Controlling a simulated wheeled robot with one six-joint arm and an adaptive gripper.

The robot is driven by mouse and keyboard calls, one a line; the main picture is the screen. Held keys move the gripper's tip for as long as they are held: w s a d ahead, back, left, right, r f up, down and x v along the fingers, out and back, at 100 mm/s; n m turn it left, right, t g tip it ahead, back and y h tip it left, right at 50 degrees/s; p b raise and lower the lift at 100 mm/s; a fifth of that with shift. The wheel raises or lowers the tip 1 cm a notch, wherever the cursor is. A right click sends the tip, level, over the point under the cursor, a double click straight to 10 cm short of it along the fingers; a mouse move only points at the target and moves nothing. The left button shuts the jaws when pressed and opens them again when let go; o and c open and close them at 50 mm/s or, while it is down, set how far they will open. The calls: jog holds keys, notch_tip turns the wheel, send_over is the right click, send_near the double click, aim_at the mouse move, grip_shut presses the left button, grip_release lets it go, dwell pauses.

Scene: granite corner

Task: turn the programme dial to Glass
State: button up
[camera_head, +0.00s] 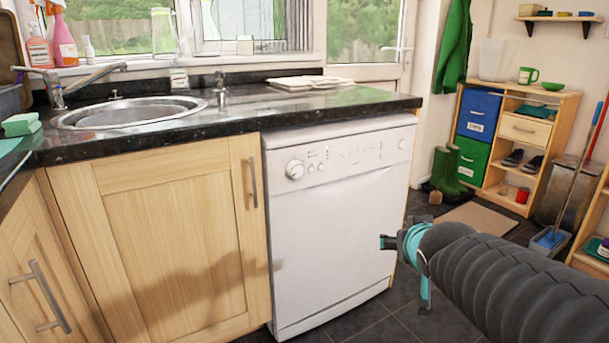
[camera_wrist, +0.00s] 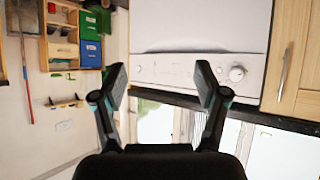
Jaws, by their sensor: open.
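The white dishwasher (camera_head: 335,220) stands under the black counter. Its programme dial (camera_head: 295,169) is a round white knob at the left end of the control panel. The labels around the dial are too small to read. In the wrist view, which is upside down, the dial (camera_wrist: 237,73) shows right of my gripper's fingers. My gripper (camera_head: 385,242) is in front of the dishwasher's lower right side, well away from the dial. In the wrist view my gripper (camera_wrist: 161,85) has its two fingers spread wide with nothing between them.
A sink (camera_head: 130,112) is set in the counter (camera_head: 240,110), with a wooden cupboard (camera_head: 160,235) below. White cloths or papers (camera_head: 310,83) lie on the counter. A shelf unit (camera_head: 525,130) with blue and green boxes stands at the right. The dark floor (camera_head: 425,315) before the dishwasher is clear.

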jog(key=w+a+r+n+t+y, duration=0.2)
jog(key=w+a+t+y, duration=0.3)
jog(key=w, duration=0.7)
jog(key=n+g+y, duration=0.2)
jog(key=n+y, duration=0.2)
jog(key=y, duration=0.1)
send_near(298, 171)
jog(key=x, duration=0.9)
jog(key=c, duration=1.2)
